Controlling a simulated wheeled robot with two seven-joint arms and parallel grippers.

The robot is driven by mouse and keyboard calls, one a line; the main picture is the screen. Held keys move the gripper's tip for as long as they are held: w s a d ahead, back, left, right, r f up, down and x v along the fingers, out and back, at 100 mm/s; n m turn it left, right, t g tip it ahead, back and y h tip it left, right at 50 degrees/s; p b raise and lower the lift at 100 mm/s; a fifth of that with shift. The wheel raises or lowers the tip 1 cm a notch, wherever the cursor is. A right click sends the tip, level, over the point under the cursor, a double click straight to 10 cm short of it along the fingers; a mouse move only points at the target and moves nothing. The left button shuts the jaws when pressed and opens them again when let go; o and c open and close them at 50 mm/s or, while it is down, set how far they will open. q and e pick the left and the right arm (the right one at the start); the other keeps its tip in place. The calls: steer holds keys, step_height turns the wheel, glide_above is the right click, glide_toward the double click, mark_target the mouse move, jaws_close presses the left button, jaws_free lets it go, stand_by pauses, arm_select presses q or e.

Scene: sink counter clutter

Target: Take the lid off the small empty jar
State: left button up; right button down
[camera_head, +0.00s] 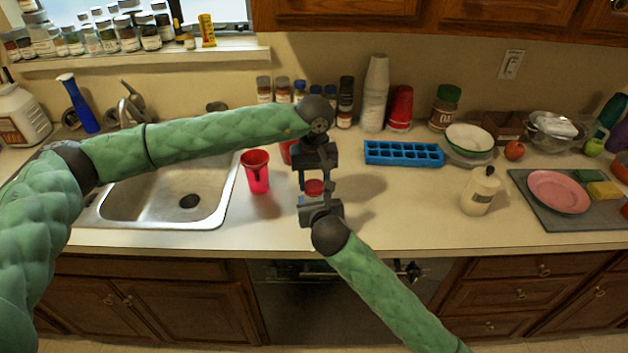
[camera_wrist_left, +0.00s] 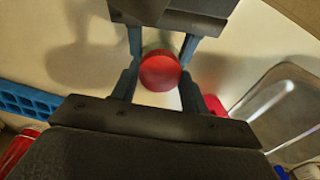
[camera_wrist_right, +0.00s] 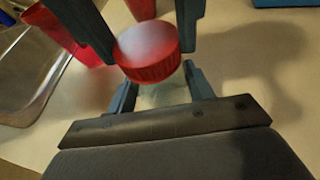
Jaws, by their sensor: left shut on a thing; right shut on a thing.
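The red lid shows from above in the left wrist view (camera_wrist_left: 160,71) and at a slant in the right wrist view (camera_wrist_right: 147,52). My left gripper (camera_head: 314,182) comes from the back and is shut on the lid. My right gripper (camera_head: 318,198) comes from the front, lower down, and is shut on the jar's glass body. The lid sits over the jar's mouth; I cannot tell whether there is a gap under it. The fingers hide much of the glass.
A red cup (camera_head: 257,172) stands left of the grippers, beside the sink (camera_head: 150,212). A blue ice tray (camera_head: 403,153) lies behind right, and a white bottle (camera_head: 481,191) stands further right. Spice jars and stacked cups line the wall. The counter right of the jar is clear.

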arm_select(q)
steer(key=n, duration=2)
steer(key=shift+r, duration=0.1)
steer(key=n, duration=1.4)
steer(key=shift+w+n, duration=0.1)
steer(key=shift+n, duration=0.2)
steer(key=n, duration=0.9)
steer(key=shift+r, duration=0.1)
